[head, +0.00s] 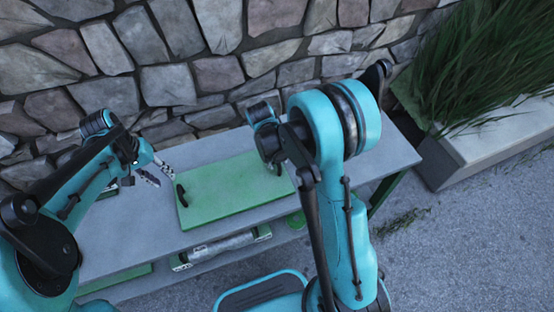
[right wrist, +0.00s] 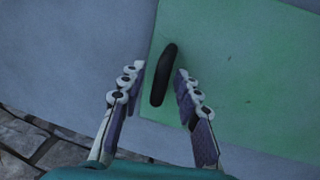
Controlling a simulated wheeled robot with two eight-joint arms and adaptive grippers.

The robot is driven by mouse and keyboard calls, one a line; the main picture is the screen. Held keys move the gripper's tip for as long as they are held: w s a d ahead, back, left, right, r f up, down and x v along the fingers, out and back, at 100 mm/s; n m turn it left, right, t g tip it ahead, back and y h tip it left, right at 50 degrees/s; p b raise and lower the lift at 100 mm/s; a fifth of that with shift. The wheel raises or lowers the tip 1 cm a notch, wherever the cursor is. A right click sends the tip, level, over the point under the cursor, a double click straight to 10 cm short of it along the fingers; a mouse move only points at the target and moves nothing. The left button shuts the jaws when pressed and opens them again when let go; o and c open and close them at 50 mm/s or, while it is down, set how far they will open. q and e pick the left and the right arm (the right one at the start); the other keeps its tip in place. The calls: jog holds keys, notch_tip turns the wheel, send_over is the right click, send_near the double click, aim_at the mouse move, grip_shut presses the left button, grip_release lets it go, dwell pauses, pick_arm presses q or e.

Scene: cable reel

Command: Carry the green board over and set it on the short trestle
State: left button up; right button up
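The green board (head: 228,190) lies flat on a grey bench top (head: 118,232). A black handle (head: 182,195) stands at its left end. My left gripper (head: 159,174) is open beside that handle, to its upper left, and apart from it. My right gripper (right wrist: 161,74) is open, with its fingers on either side of a black handle (right wrist: 162,84) near the board's edge; contact is not visible. In the head view my right arm covers most of that gripper and the board's right end. I cannot identify a short trestle.
A stone wall (head: 225,80) runs behind the bench. A planter (head: 490,145) with tall grass stands at the right. A metal cylinder with green ends (head: 230,243) sits below the bench top. Paving (head: 450,255) is open at the lower right.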

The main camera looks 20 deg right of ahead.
jog(key=shift+r, duration=0.25)
pick_arm(q)
jog(key=shift+a+r, duration=0.1)
jog(key=shift+r, duration=0.35)
pick_arm(e)
notch_tip(320, 180, up, 11)
jog(key=a, duration=0.2)
jog(key=shift+a+r, duration=0.15)
